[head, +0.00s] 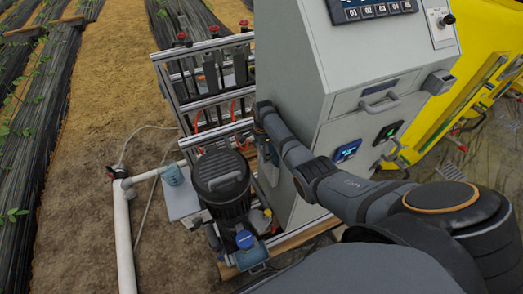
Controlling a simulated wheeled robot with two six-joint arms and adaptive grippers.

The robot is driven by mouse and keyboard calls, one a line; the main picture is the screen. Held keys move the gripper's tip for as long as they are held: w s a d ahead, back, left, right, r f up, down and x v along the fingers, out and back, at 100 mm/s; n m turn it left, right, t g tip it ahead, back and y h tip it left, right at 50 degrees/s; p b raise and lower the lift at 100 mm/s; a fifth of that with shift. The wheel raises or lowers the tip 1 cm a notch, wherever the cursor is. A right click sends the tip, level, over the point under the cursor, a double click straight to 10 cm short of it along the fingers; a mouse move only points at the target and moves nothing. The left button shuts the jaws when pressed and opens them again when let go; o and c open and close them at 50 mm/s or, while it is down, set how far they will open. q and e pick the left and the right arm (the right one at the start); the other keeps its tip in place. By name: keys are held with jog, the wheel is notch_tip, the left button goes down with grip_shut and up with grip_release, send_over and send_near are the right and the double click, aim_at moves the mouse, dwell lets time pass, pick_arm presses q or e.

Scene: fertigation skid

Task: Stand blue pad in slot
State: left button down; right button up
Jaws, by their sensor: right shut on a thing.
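My right arm reaches in from the right across the front of the grey cabinet (292,90). My right gripper (268,158) is at the cabinet's left side, small and partly hidden by my own arm. It is shut on a small bluish piece (273,153), which looks like the blue pad; its outline is hard to make out. I cannot pick out the slot for certain. My left gripper is not in view.
A metal frame (165,60) with several red-topped valves stands left of the cabinet. A white pipe (123,235) rises at the left. A yellow machine (480,70) stands at the right.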

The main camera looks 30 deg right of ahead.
notch_tip(320, 180, down, 3)
jog(key=shift+r+b, duration=0.1)
jog(key=shift+b, duration=0.8)
jog(key=o, duration=1.6)
notch_tip(320, 180, up, 10)
jog(key=shift+f, duration=0.1)
